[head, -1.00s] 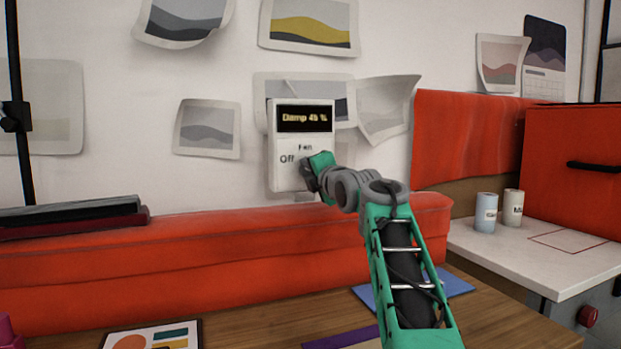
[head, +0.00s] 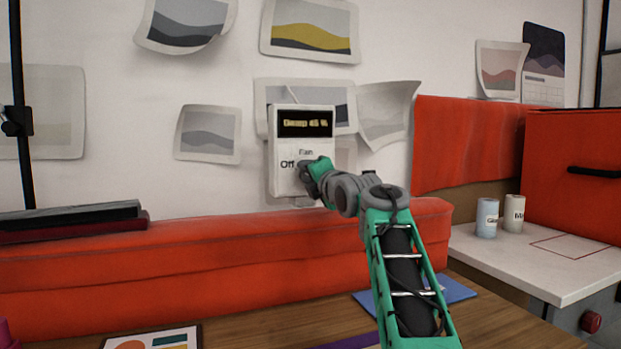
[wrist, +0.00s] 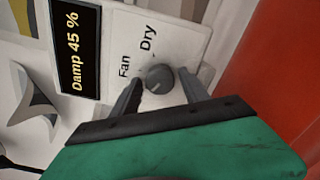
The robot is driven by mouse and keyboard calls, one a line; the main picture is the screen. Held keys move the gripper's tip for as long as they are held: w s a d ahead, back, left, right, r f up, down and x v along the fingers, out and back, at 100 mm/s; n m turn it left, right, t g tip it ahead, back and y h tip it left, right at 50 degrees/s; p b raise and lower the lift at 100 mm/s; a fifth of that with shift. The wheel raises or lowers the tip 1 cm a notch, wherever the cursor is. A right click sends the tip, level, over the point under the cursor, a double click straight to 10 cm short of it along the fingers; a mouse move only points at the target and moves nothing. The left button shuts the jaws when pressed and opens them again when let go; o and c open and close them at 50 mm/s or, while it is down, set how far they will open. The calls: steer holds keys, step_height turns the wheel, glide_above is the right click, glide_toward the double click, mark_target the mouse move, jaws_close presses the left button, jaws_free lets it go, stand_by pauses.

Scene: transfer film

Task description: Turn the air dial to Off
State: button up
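The white control box (head: 287,184) hangs on the wall with a dark screen (head: 304,123) reading "Damp 45 %". The labels "Fan" and "Off" show in the head view; "Fan" and "Dry" show in the wrist view. The grey round dial (wrist: 157,78) sits below the "Fan" label, and my gripper hides it in the head view. My gripper (wrist: 160,80) is open, with one finger on each side of the dial. The left finger is very near it; I cannot tell whether it touches. A light mark shows on the dial, but its setting is unclear.
A red padded bench back (head: 180,260) runs below the box, under my arm. Paper prints (head: 208,133) hang around the box, some curling off the wall. Two cans (head: 487,217) stand on a white counter (head: 545,265) at the right, beside a red cabinet (head: 575,160).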

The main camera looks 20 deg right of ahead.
steer(key=shift+o, duration=0.5)
steer(key=shift+s, duration=0.15)
steer(key=s+b, duration=0.1)
steer(key=s, duration=0.6)
steer(key=shift+s, duration=0.25)
